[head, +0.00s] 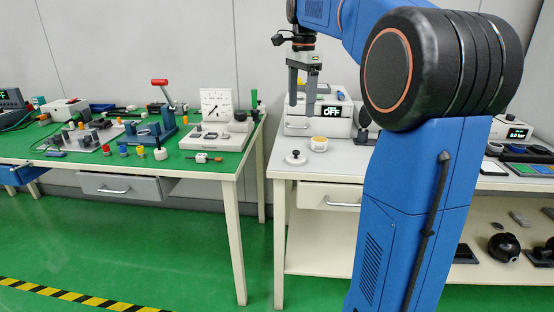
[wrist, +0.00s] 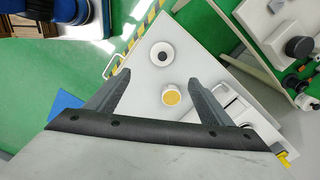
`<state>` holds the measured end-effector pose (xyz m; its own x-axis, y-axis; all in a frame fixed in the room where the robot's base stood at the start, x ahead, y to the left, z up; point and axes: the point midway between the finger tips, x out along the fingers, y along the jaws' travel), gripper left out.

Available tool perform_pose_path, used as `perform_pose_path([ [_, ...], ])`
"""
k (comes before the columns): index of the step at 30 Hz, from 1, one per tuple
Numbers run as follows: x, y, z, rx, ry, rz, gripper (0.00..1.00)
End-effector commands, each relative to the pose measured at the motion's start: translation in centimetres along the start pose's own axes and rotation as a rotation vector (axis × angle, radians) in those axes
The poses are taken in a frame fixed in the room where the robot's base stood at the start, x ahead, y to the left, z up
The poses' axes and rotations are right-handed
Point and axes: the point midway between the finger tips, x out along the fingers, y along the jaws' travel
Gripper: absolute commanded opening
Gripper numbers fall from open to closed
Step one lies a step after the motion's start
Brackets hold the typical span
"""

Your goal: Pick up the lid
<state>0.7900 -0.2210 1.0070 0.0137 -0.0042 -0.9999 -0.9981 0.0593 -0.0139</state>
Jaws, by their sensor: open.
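The lid (head: 296,157) looks like a round white disc with a dark knob on top. It lies flat near the front left corner of the white table. It also shows in the wrist view (wrist: 162,54), above the middle of the picture. My gripper (head: 302,103) hangs above the table, pointing down, higher than the lid and apart from it. In the wrist view its two dark fingers (wrist: 158,82) are spread wide with nothing between them in contact. A small white cup with a yellow-orange top (head: 319,143) stands just right of the lid.
A white box with an "OFF" display (head: 331,111) stands behind the cup. A green-topped bench (head: 120,170) with many tools and gauges is to the left, across a gap. My blue arm hides part of the white table (head: 335,168). The table's front left area is mostly clear.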

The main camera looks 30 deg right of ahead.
Motion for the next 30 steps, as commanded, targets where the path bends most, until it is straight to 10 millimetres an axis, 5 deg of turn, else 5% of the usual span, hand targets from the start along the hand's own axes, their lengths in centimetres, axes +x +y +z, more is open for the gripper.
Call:
perform_pose_path([
  [8,0.7,-1.1,-0.9,0.066,-0.003,0.017,0.74],
  [24,9.9,-0.8,-0.8,0.063,-0.003,0.017,0.74],
  [30,11.7,-0.8,-0.8,0.063,-0.003,0.016,0.74],
])
